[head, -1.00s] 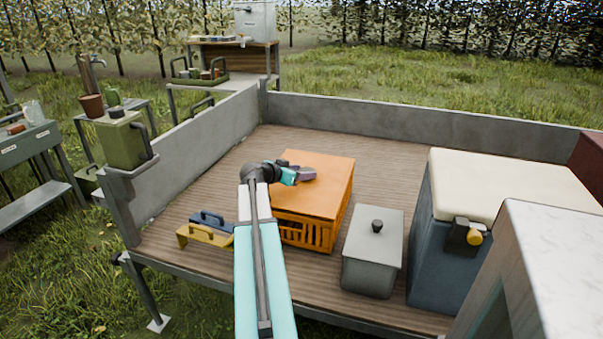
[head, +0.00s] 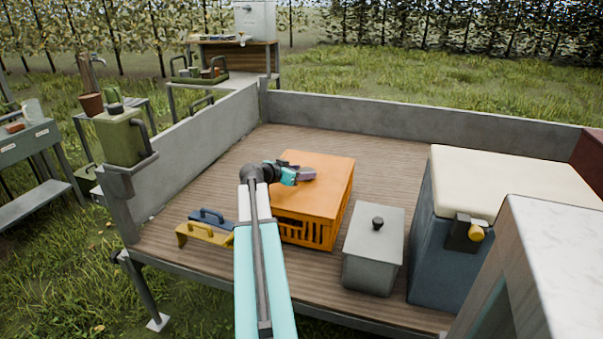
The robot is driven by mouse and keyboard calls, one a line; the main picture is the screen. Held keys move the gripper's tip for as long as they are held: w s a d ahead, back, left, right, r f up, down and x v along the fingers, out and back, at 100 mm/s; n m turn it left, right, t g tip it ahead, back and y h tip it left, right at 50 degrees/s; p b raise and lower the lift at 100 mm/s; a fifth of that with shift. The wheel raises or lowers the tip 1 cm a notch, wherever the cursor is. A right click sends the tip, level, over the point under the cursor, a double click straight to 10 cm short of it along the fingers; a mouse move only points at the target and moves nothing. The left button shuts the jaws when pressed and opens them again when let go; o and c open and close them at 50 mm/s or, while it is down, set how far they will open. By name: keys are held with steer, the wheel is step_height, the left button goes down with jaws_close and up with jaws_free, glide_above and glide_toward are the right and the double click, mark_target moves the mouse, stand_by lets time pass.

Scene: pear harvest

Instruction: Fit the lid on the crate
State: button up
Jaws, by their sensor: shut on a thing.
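The orange crate (head: 318,235) with slotted walls stands on the wooden deck of the trailer. The flat orange lid (head: 325,195) lies over the crate's top and looks level. Its rim appears to follow the crate's edges, but I cannot tell from here whether it is fully seated. My gripper (head: 305,174) is over the middle of the lid, shut on it. The part it grips is hidden by the fingers, and my arm covers the crate's near left corner.
A grey lidded box (head: 372,255) stands just right of the crate, with a large cooler (head: 440,240) beyond it. A blue-handled tool (head: 212,218) and a yellow one (head: 200,236) lie at left. Low grey walls (head: 400,120) edge the deck; the deck behind the crate is clear.

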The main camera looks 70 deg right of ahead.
steer(key=o, duration=1)
steer(key=shift+b+v, duration=0.6)
steer(key=shift+v, duration=4.9)
